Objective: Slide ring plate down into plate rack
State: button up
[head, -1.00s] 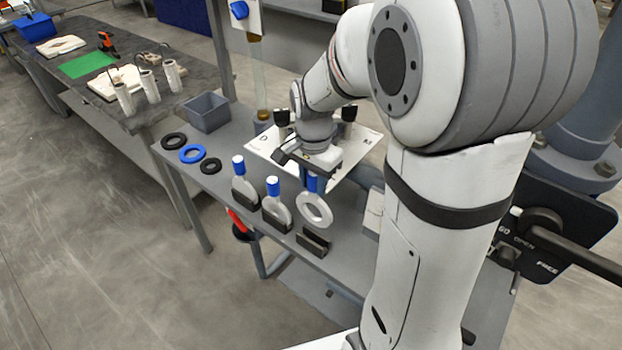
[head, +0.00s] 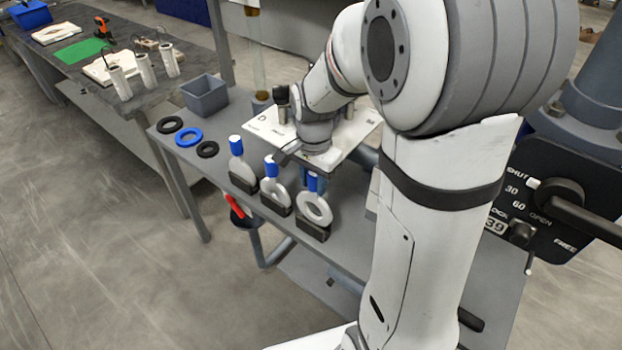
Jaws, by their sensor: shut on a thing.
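The ring plate (head: 304,209), a grey ring with an open centre and a blue handle, stands upright at the front edge of the grey bench. My gripper (head: 313,177) is above it, shut on the blue handle. The ring's lower edge is at the black plate rack block (head: 313,232), which hides its bottom. I cannot tell how deep it sits in the slot. My wrist partly hides the fingers.
Two blue-handled plates (head: 272,188) (head: 240,168) stand in black blocks to the left. Black and blue rings (head: 189,137) and a grey bin (head: 205,97) lie farther left. A white lettered board (head: 268,128) is behind my wrist. A lever panel (head: 530,205) is at right.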

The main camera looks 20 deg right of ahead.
aim_at(313, 191)
jog(key=shift+f+b, duration=1.15)
jog(key=shift+f, duration=0.6)
jog(key=o, duration=1.2)
jog(key=shift+r, duration=0.25)
notch_tip(313, 191, up, 7)
jog(key=shift+r, duration=0.2)
